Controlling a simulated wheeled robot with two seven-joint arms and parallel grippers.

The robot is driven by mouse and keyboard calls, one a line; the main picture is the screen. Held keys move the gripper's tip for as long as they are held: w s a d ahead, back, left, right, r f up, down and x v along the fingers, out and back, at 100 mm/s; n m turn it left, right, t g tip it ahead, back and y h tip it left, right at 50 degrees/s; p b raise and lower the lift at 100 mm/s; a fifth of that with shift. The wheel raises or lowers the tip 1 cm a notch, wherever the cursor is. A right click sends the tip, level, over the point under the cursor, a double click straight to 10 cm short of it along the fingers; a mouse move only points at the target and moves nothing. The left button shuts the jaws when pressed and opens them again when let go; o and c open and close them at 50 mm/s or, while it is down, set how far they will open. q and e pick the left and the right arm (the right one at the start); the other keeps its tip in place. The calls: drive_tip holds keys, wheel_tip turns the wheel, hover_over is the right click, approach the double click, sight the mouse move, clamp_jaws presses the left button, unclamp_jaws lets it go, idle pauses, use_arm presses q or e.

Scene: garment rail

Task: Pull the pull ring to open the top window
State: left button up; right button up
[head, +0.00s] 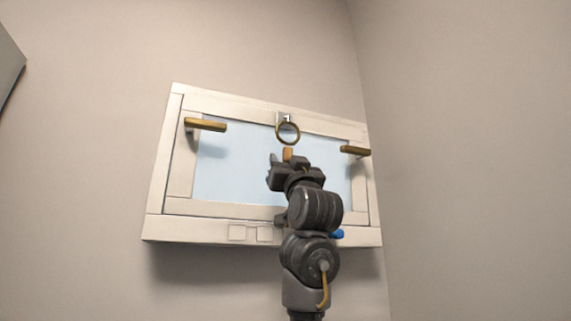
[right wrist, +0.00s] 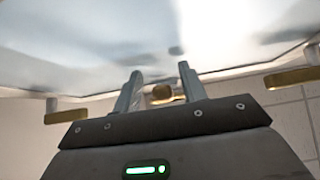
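The top window (head: 235,175) is a white-framed pane high on the wall, and it looks shut. A brass pull ring (head: 288,133) hangs from a small plate at the middle of its top frame. My right gripper (head: 281,157) is just below the ring in the head view, in front of the pane. In the right wrist view its two fingers (right wrist: 161,90) stand apart, with a brass piece (right wrist: 161,94) between them in the picture. This looks like the ring, but I cannot tell whether the fingers touch it. My left gripper is not in view.
Brass handles stick out at the window's left (head: 206,125) and right (head: 355,150) sides, with the right gripper between them. A side wall (head: 460,160) stands close on the right. The wall below the window is bare.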

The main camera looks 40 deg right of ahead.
drive_tip(key=b+v, duration=0.7)
drive_tip(key=v, duration=0.4)
drive_tip(key=shift+w, duration=0.1)
